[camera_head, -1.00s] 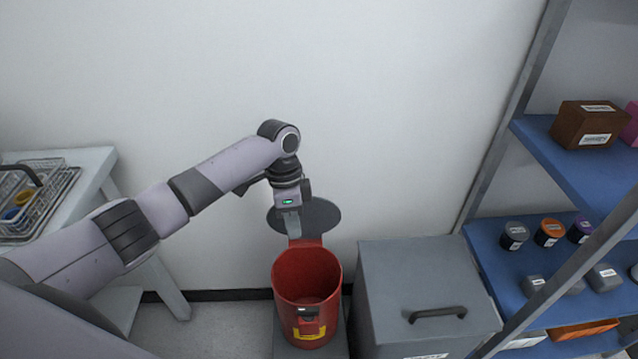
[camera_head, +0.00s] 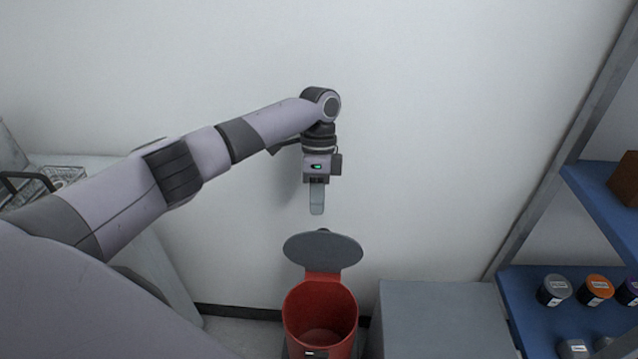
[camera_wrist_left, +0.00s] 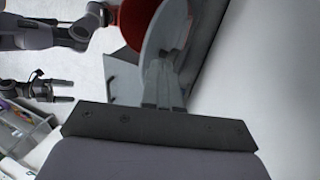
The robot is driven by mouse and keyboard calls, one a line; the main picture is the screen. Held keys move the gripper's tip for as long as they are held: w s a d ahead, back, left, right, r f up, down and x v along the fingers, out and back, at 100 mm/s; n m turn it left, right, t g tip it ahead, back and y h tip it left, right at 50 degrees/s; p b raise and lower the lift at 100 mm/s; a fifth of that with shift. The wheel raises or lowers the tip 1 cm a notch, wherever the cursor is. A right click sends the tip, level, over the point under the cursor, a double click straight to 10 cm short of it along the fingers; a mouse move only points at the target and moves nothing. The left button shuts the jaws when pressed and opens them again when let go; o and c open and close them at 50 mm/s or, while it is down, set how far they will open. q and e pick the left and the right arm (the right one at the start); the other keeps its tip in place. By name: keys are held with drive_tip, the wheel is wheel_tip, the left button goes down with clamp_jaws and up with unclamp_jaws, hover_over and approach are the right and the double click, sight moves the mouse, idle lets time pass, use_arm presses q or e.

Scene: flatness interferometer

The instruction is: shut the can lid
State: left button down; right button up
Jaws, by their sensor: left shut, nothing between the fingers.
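The red can (camera_head: 293,325) stands on the floor near the wall, its mouth open and its bottom cut off by the frame. Its round dark-grey lid (camera_head: 322,250) is raised at the back, on the wall side. In the left wrist view the lid (camera_wrist_left: 166,32) shows pale and nearly edge-on, with part of the red can (camera_wrist_left: 138,18) beyond it. My left gripper (camera_head: 317,212) is shut and empty, pointing down just above and behind the lid, with a small visible gap in the head view. In the left wrist view its fingertips (camera_wrist_left: 158,65) overlap the lid; contact is unclear.
A grey box (camera_head: 440,310) stands right of the can. A shelf with blue boards (camera_head: 525,310) holds jars farther right. A white bench (camera_head: 80,162) with a wire basket is at left, partly behind my arm.

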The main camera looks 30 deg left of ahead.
sight(316, 241)
use_arm(q)
drive_tip(key=x, duration=0.4)
drive_tip(key=shift+f, duration=0.2)
idle(0.3)
